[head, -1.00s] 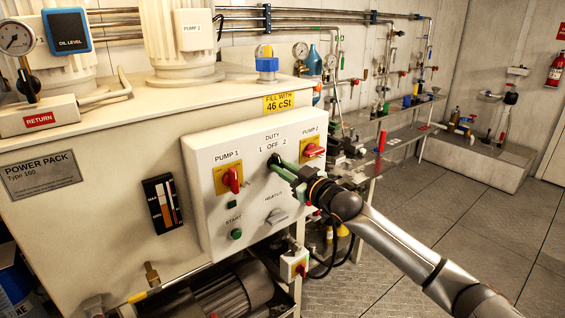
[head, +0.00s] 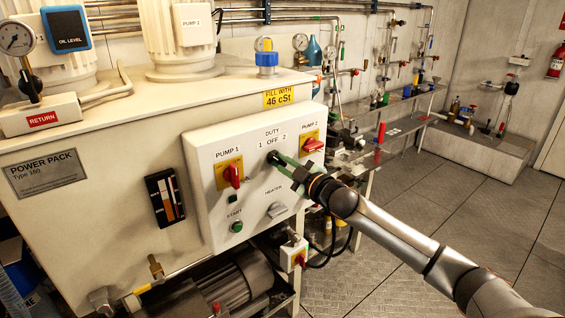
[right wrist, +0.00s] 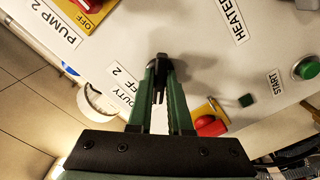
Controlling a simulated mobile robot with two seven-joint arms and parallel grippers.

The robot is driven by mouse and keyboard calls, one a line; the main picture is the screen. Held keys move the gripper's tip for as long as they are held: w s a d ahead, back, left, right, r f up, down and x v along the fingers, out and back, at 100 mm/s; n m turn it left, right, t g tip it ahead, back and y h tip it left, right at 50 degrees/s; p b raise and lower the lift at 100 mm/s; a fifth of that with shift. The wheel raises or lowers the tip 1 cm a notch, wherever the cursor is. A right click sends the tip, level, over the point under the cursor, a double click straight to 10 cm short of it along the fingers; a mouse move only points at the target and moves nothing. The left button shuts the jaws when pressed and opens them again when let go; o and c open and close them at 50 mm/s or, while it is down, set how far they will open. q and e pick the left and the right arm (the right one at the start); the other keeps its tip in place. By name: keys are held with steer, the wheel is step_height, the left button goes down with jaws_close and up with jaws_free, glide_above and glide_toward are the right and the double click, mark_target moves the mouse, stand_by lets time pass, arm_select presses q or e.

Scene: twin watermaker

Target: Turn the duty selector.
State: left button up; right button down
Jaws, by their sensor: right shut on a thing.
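The duty selector (head: 271,157) is a small dark knob on the white control box (head: 205,160), below the label "DUTY 1 OFF 2". In the right wrist view the selector (right wrist: 160,88) shows as a dark piece between the fingertips. My right gripper (head: 280,161) has green fingers and is shut on the selector. It also fills the middle of the right wrist view (right wrist: 160,72). The fingers hide much of the knob, so I cannot tell which position it points to. My left gripper is not in view.
Red pump 1 switch (head: 234,174), red pump 2 switch (head: 313,145), grey heater knob (head: 277,209) and green start button (head: 236,226) sit close around the selector. A bench (head: 400,125) with fittings stands behind. The floor at right is clear.

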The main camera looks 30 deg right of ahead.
stand_by(0.3)
steer(key=c, duration=0.8)
jaws_free()
steer(key=shift+c, duration=0.2)
steer(key=shift+s+f, duration=0.1)
steer(key=shift+s, duration=0.45)
steer(key=s+b, duration=0.2)
steer(key=s, duration=0.9)
steer(key=shift+s+d, duration=0.2)
steer(key=shift+d, duration=0.25)
